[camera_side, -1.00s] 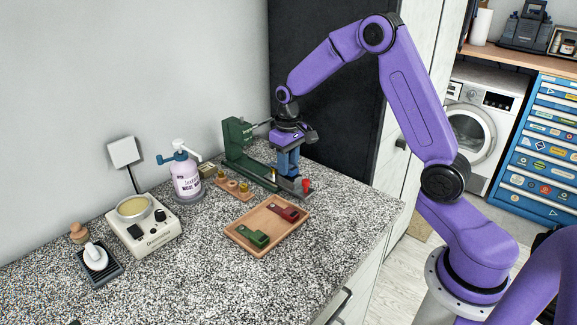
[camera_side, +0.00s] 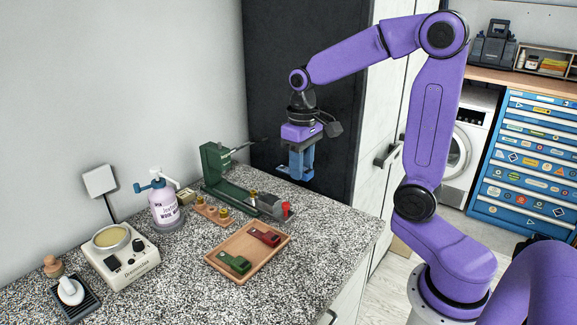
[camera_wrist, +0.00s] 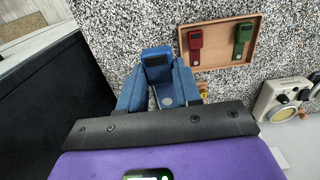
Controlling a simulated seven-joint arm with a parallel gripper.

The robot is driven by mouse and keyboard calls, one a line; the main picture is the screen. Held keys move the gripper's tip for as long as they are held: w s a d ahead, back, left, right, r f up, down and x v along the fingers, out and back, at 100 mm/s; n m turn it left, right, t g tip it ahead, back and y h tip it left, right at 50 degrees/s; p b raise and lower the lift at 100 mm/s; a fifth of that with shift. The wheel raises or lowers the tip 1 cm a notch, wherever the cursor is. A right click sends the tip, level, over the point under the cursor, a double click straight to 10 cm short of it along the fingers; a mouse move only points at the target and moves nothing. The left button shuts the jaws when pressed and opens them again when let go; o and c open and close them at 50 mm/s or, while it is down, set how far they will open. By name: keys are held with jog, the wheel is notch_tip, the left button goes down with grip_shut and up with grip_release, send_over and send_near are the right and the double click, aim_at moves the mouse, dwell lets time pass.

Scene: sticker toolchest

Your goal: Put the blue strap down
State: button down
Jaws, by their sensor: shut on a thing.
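My gripper (camera_side: 300,172) is shut on the blue strap (camera_wrist: 157,58) and holds it in the air above the back right part of the counter. In the wrist view the strap sits between the blue fingers of my gripper (camera_wrist: 160,80), its dark-slotted end sticking out past them. A wooden tray (camera_side: 256,260) lies flat on the counter, below and to the left of my gripper. A red strap (camera_side: 263,237) and a green strap (camera_side: 234,262) lie in it, apart. The wrist view also shows the tray (camera_wrist: 218,50), with bare wood between the two straps.
A green tool stand (camera_side: 214,165) with a grey and red end (camera_side: 286,209) stands behind the tray. A small wooden holder with brass pieces (camera_side: 212,212), a spray bottle (camera_side: 164,204) and a white device (camera_side: 118,253) stand to the left. Bare counter lies right of the tray.

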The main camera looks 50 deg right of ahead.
jog(key=shift+s+a+r, duration=0.1)
jog(key=shift+s+r, duration=0.2)
jog(key=shift+s, duration=0.35)
jog(key=shift+s+a, duration=0.25)
jog(key=shift+s, duration=0.05)
jog(key=s+a+f, duration=0.4)
jog(key=s+a, duration=0.3)
jog(key=a, duration=0.3)
send_over(255, 253)
jog(key=f, duration=0.9)
jog(key=shift+s+d+f, duration=0.1)
jog(key=shift+s+f, duration=0.1)
jog(key=shift+s, duration=0.2)
jog(key=shift+w+f, duration=0.2)
jog(key=shift+f, duration=0.1)
jog(key=shift+w+f, duration=0.2)
jog(key=shift+f, duration=1.5)
jog(key=shift+f, duration=0.15)
